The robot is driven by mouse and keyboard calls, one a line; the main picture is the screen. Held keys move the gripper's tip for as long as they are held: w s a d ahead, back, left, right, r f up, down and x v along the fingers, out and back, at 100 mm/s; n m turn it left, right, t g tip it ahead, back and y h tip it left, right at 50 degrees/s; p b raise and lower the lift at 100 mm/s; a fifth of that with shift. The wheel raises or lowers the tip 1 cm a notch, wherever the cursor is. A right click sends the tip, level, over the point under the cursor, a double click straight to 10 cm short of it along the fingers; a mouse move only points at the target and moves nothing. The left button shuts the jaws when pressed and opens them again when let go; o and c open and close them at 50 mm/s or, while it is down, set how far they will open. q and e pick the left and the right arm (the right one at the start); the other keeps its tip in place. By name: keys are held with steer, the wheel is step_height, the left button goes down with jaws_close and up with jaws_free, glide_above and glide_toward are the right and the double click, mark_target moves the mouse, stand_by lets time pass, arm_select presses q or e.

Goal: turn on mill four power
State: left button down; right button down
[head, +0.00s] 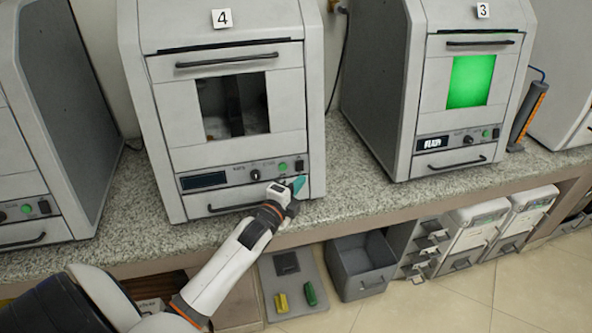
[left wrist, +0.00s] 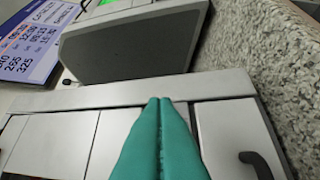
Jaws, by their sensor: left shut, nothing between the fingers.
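Mill four (head: 222,75), a grey cabinet labelled 4, stands on the counter with a dark window. Its lower panel has a dark display (head: 204,181), a knob (head: 255,175), a green button (head: 283,167) and a small black switch (head: 299,165) at the right end. My left gripper (head: 298,184) has teal fingers, shut and empty, just below that switch in the head view. Whether the fingers touch the panel I cannot tell. In the left wrist view the shut fingertips (left wrist: 160,100) lie over the mill's grey front; the switch does not show there. My right gripper is out of view.
Mill three (head: 470,80) stands to the right with a green-lit window and lit display. Mill four's lower drawer handle (head: 232,208) sticks out below the panel. A grey bin (head: 362,268) sits below the speckled counter (head: 345,200). A blue screen (left wrist: 40,40) shows in the left wrist view.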

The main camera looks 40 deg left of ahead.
mark_target(304, 164)
arm_select(q)
steer(key=w+a, duration=0.2)
steer(key=w, duration=0.1)
steer(key=shift+a+p, duration=0.15)
steer(key=shift+p, duration=0.2)
steer(key=shift+w+a+f, duration=0.1)
steer(key=shift+w+a, duration=0.2)
steer(key=shift+a, duration=0.1)
